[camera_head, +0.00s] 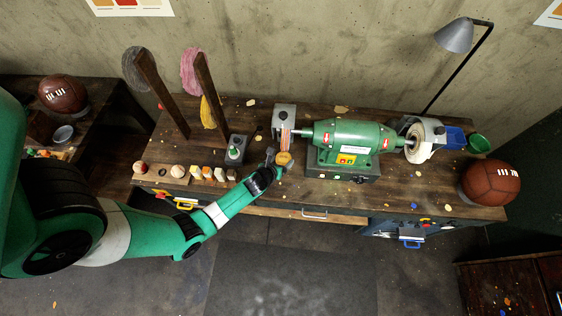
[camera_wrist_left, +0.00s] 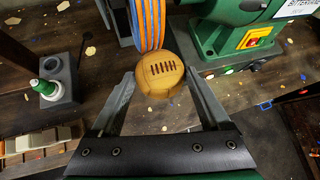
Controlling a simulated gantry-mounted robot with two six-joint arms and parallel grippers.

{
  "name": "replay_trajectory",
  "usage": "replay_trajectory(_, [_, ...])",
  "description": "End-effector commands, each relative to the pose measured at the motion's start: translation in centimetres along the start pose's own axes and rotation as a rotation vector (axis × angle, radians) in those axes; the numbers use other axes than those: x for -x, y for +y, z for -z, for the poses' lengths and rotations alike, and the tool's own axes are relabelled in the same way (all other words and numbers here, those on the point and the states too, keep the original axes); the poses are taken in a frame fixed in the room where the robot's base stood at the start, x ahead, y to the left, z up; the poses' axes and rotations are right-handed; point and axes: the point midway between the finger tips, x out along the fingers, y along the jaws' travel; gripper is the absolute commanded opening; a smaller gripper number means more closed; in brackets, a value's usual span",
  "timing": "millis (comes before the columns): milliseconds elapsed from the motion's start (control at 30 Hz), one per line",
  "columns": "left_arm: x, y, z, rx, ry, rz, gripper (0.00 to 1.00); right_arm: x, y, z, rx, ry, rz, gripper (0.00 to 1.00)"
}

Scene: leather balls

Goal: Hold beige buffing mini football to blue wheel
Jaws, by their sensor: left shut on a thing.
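The tan-beige mini football (camera_head: 284,158) with dark lacing is between the fingers of my left gripper (camera_head: 274,160). In the left wrist view the ball (camera_wrist_left: 160,74) sits between the fingertips, and the gripper is shut on it. A wheel (camera_wrist_left: 147,22) with orange and blue stripes stands just beyond the ball. The ball's far edge overlaps the wheel's lower end there; I cannot tell if they touch. In the head view the wheel (camera_head: 284,137) is at the left end of the green buffing machine (camera_head: 345,140), partly under a grey guard. My right gripper is not in view.
A green-capped bottle in a grey holder (camera_head: 235,150) stands left of my gripper. Several small blocks and balls (camera_head: 205,173) line the bench's front edge. A white wheel (camera_head: 419,146) is at the machine's right end. A brown football (camera_head: 490,183) sits at the bench's right.

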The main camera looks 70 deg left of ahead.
Motion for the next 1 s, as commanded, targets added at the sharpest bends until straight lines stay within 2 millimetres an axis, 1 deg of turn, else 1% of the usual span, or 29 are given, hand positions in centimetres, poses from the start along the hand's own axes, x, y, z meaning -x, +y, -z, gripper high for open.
replay_trajectory(733, [-0.64, 0.13, -0.88, 0.001, -0.001, 0.002, 0.08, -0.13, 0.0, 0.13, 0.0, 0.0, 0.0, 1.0])
replay_trajectory(1000, [-0.62, 0.13, -0.86, 0.001, -0.001, 0.001, 0.08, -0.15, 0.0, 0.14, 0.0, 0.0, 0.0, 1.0])
